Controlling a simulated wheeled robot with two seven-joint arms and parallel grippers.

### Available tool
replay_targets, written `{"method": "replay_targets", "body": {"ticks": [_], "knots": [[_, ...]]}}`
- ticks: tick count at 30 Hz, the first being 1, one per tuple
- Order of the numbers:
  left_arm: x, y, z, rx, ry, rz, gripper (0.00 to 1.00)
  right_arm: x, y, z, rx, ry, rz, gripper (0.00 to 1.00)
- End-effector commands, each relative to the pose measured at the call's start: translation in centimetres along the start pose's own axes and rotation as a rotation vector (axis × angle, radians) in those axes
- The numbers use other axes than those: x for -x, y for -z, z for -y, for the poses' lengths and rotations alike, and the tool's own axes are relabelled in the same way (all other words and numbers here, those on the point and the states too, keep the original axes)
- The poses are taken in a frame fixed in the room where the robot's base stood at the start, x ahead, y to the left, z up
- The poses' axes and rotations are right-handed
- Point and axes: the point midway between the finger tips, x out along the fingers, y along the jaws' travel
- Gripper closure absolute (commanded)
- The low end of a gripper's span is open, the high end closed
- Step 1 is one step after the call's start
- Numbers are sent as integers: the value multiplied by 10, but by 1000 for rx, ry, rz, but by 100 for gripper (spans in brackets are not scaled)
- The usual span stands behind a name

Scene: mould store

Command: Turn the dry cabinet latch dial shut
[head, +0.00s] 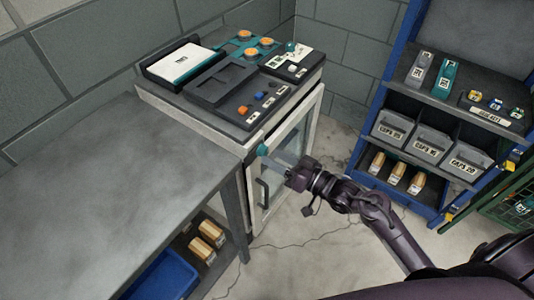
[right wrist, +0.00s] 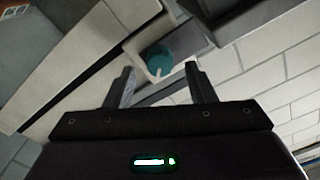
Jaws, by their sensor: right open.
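The dry cabinet (head: 292,112) is a pale case with a glass door and a dark bar handle (head: 262,192). Its latch dial (head: 262,150) is a teal knob near the top left of the door. In the right wrist view the teal dial (right wrist: 157,58) carries a white pointer mark toward the bottom of the picture. My right gripper (head: 288,170) is open in front of the door, close to the dial. In its wrist view the two fingers (right wrist: 160,88) stand apart with the dial beyond and between them, seemingly untouched. My left gripper is out of view.
Trays and a dark control panel (head: 238,92) sit on top of the cabinet. A grey workbench (head: 110,185) stands to the left, with a blue bin (head: 165,278) below. A blue shelf rack (head: 375,88) with grey bins stands right.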

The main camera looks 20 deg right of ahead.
Motion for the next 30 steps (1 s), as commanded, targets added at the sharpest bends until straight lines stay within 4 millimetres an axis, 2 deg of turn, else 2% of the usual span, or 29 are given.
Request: {"method": "replay_targets", "body": {"ticks": [3, 6, 16, 26, 30], "knots": [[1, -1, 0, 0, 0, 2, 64, -16, 1, 0, -1, 0, -1, 50], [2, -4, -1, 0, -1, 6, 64, -23, 0, 0, 0, -1, -1, 50], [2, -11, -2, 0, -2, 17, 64, -27, -1, 0, 1, -2, 1, 51], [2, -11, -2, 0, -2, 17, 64, -26, -1, 0, 1, -2, 1, 94], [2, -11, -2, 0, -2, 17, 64, -26, -1, -1, 5, -2, 1, 95]]}}
